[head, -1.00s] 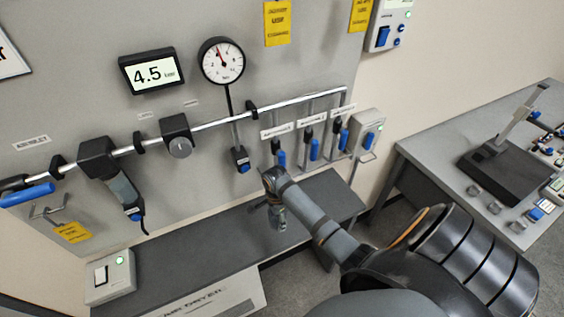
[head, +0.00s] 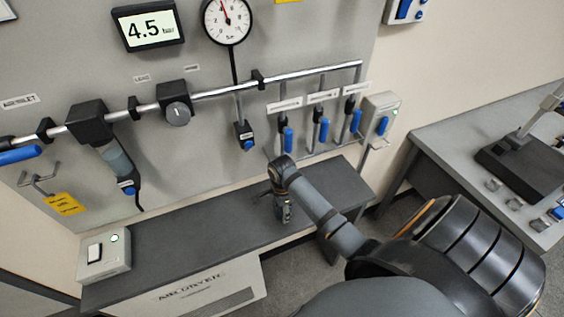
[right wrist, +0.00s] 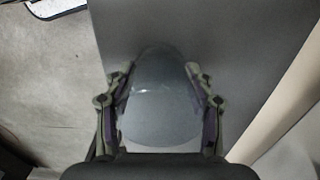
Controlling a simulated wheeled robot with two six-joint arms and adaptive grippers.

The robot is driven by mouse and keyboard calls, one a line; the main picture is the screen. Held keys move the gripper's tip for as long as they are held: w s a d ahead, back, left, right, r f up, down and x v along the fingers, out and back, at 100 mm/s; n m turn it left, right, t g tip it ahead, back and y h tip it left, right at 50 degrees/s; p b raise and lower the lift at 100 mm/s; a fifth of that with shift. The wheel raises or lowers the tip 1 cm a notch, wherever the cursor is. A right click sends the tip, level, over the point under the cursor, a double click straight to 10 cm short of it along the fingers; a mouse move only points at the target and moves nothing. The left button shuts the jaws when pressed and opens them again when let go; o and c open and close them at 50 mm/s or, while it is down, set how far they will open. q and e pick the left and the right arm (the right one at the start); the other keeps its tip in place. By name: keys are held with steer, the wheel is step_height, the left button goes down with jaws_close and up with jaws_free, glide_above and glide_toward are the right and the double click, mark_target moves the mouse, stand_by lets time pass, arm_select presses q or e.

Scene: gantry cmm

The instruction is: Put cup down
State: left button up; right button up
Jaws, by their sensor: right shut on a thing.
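The cup (right wrist: 160,100) is a smooth, grey, rounded bowl in the right wrist view. It sits between the two fingers of my right gripper (right wrist: 160,108), which is shut on it from both sides. In the head view my right gripper (head: 284,212) points down over the right part of a dark grey bench top (head: 200,232). The cup cannot be made out clearly there. Whether its underside touches the bench top is hidden. My left gripper is not in view.
Behind the bench stands a grey panel with a metal pipe (head: 220,91), a gauge (head: 227,20) and blue-handled valves (head: 288,138). A white switch box (head: 104,258) sits at the bench's left end. The bench between box and gripper is clear. Another table (head: 450,140) stands at right.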

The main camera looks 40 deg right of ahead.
steer(key=o, duration=1.2)
steer(key=shift+w+d+f, duration=0.1)
steer(key=shift+d+f, duration=0.05)
steer(key=shift+f, duration=0.05)
steer(key=shift+r, duration=0.15)
